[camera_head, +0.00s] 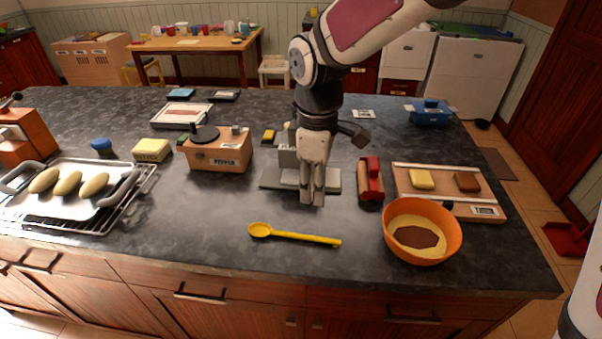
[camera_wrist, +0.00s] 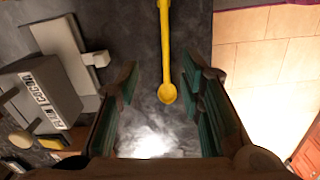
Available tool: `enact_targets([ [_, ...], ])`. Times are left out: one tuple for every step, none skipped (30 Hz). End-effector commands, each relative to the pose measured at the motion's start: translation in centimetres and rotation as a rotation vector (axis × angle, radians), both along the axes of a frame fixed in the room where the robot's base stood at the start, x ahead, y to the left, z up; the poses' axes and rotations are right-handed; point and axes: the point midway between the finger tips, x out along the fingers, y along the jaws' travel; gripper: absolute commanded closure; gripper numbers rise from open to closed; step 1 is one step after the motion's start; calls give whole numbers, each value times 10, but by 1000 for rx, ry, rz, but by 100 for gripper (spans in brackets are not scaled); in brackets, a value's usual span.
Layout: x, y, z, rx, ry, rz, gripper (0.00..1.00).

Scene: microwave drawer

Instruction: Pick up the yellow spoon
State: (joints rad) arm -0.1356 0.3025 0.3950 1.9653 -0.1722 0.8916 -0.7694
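The yellow spoon (camera_head: 300,236) lies flat on the dark countertop near its front edge, bowl to the left and handle to the right. My gripper (camera_head: 312,202) points down above the counter, behind the spoon in the head view. In the wrist view the spoon (camera_wrist: 165,45) runs from the top edge down to its bowl, in the span between my gripper's fingers (camera_wrist: 163,75), nearer the right one. The fingers are apart and hold nothing. The spoon is fully visible in the head view.
An orange bowl (camera_head: 396,241) stands right of the spoon. A red block-like object (camera_head: 370,180) and a cutting board (camera_head: 440,203) with food pieces lie behind it. A grey scale-like device (camera_head: 272,180) is beside my gripper. A metal tray (camera_head: 75,207) with rolls sits left. The counter around the spoon is clear.

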Motion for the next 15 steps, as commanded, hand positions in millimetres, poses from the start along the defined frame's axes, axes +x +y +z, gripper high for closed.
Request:
enact_targets([
  [0, 7, -4, 4, 11, 26, 65],
  [1, 9, -6, 7, 13, 39, 65],
  [1, 12, -9, 8, 17, 52, 65],
  [1, 13, -11, 9, 20, 58, 65],
  [2, 14, -14, 10, 21, 62, 65],
  [2, 15, -19, 10, 22, 66, 65],
  [1, 15, -23, 9, 24, 67, 65],
  [1, 15, -28, 9, 24, 67, 65],
  [1, 15, -35, 9, 25, 66, 65],
  [0, 14, -42, 9, 25, 66, 65],
  [0, 14, -48, 9, 26, 65, 65],
  [1, 14, -55, 9, 24, 66, 65],
  [1, 14, -61, 8, 25, 65, 65],
  [0, 14, -67, 9, 25, 65, 65],
  [0, 14, -73, 9, 24, 65, 65],
])
